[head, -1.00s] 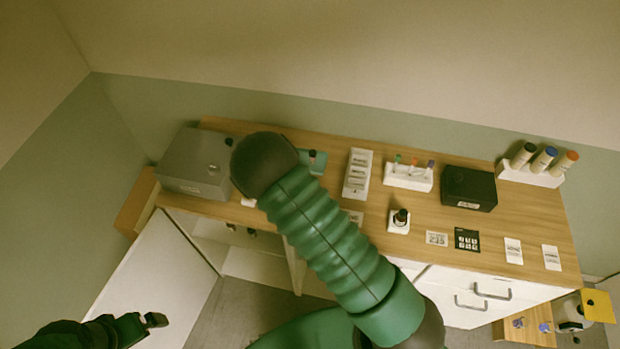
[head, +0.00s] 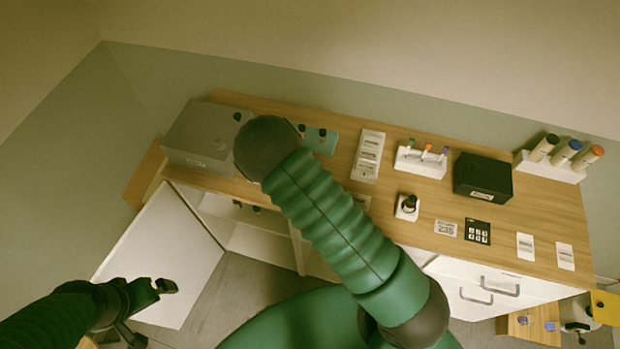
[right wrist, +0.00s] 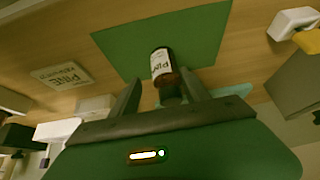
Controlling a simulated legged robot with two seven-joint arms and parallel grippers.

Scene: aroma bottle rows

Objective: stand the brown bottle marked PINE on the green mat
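In the right wrist view, the brown bottle (right wrist: 162,66) has a white label reading PINE, upside down in the picture. Its base appears to rest on the green mat (right wrist: 205,35), and its dark cap points toward my right gripper (right wrist: 163,91). The gripper's two fingers are apart on either side of the cap, with visible gaps. In the head view my right arm hides this gripper, the bottle and the green mat. My left gripper (head: 166,287) is in front of the cabinet, away from the bottles; its finger opening is unclear.
A PINE card (right wrist: 62,76) lies beside the mat. A teal mat (head: 330,145) with a dark-capped bottle is beyond my arm. A grey box (head: 203,138), black box (head: 482,178) and white racks stand on the wooden counter (head: 420,235). An open cabinet door (head: 160,250) is below left.

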